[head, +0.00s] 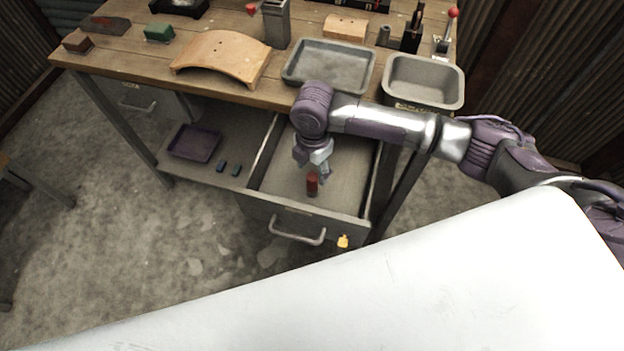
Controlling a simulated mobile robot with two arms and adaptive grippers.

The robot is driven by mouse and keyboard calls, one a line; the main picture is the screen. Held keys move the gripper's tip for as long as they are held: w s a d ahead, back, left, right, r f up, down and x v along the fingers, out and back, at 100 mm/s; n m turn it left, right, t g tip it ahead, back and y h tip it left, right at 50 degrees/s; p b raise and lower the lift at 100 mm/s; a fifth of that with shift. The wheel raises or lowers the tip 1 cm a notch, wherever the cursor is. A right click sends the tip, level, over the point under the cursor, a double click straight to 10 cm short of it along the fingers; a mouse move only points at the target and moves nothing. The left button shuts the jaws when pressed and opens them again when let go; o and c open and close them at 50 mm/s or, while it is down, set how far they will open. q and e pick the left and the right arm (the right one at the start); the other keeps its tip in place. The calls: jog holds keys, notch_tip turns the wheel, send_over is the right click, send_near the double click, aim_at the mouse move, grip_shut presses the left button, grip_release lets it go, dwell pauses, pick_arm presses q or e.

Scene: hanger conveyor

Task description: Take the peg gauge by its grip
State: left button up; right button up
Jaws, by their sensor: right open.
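A small red upright piece with a darker lower end, which looks like the peg gauge (312,188), stands in the open drawer of the workbench. My right gripper (318,174) points down into the drawer, right at the top of the red piece in the picture. Its jaws are open. I cannot tell whether the fingers are around the grip or just above it, as the gripper partly hides the top. My left gripper is not in view.
The open drawer (275,212) has a handle and a yellow tag (343,241). A grey tray (328,66), a grey bin (423,82) and a curved wooden piece (222,58) stand on the bench above. A purple tray (194,143) lies on the lower shelf at left.

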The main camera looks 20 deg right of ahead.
aim_at(312, 176)
jog(key=shift+s+a+f+p, duration=0.1)
jog(key=shift+s+f+p, duration=0.1)
jog(key=shift+f, duration=0.4)
jog(key=shift+s+a+f+p, duration=0.1)
jog(key=shift+f+p, duration=0.1)
jog(key=shift+f, duration=0.4)
notch_tip(312, 176, down, 2)
jog(key=shift+w+f, duration=0.15)
jog(key=c, duration=0.5)
grip_shut()
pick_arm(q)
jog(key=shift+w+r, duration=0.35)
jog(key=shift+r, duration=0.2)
